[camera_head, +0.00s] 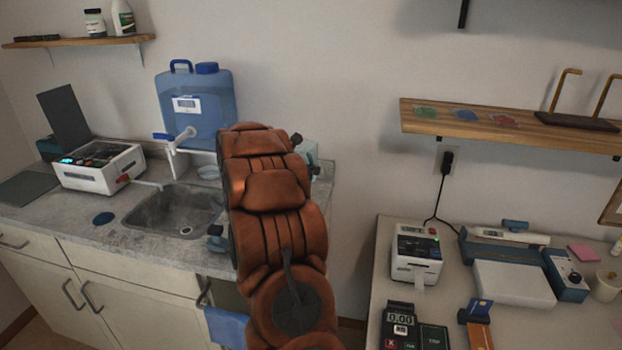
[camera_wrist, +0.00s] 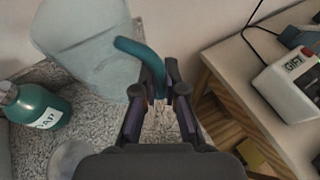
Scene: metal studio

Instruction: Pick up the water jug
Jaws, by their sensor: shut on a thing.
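The water jug (camera_wrist: 82,40) is a pale, translucent vessel with a teal handle (camera_wrist: 135,48), at the upper left of the wrist view. My gripper (camera_wrist: 162,76) is shut on the free end of the handle, with the jug's body to the left of the fingers. The jug looks tilted in this view, and I cannot tell whether its base touches the counter. In the head view only a pale sliver of the jug (camera_head: 309,152) shows past my arm, which hides the rest.
A teal soap bottle (camera_wrist: 34,106) stands on the speckled counter (camera_wrist: 95,110) left of my gripper. A large blue water container (camera_head: 205,112) with a spigot stands behind the sink (camera_head: 172,213). The right-hand table (camera_head: 455,300) holds a label printer (camera_head: 416,252).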

